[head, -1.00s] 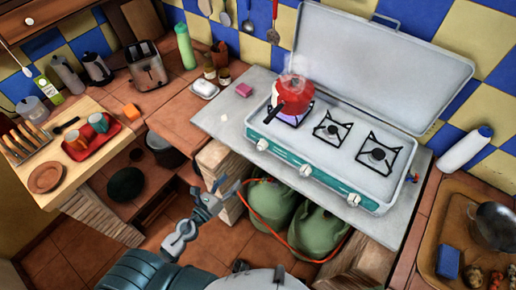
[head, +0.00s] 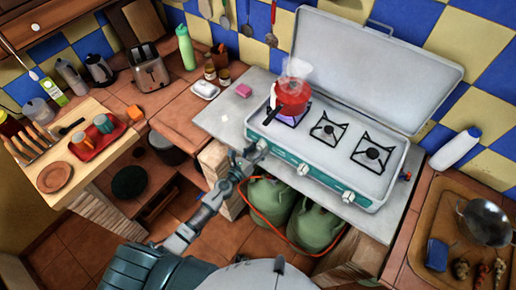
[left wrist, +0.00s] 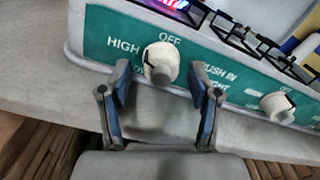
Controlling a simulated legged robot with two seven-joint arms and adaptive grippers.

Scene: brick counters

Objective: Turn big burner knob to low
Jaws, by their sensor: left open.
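The stove (head: 330,170) is a pale camping stove with a green front panel and several white knobs. The leftmost knob (left wrist: 161,62) is between the fingertips of my left gripper (left wrist: 159,70), which is open with a gap on each side. "OFF" is printed above this knob and "HIGH" to its left; a dark mark is on its left side. In the head view my left gripper (head: 248,158) is at the left end of the front panel. My right gripper is out of view.
A second knob (left wrist: 277,104) is to the right. The stove lid (head: 385,65) stands open behind the burners. Green gas bottles (head: 315,222) with an orange hose are below the counter. A pink sponge (head: 243,90) lies left of the stove.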

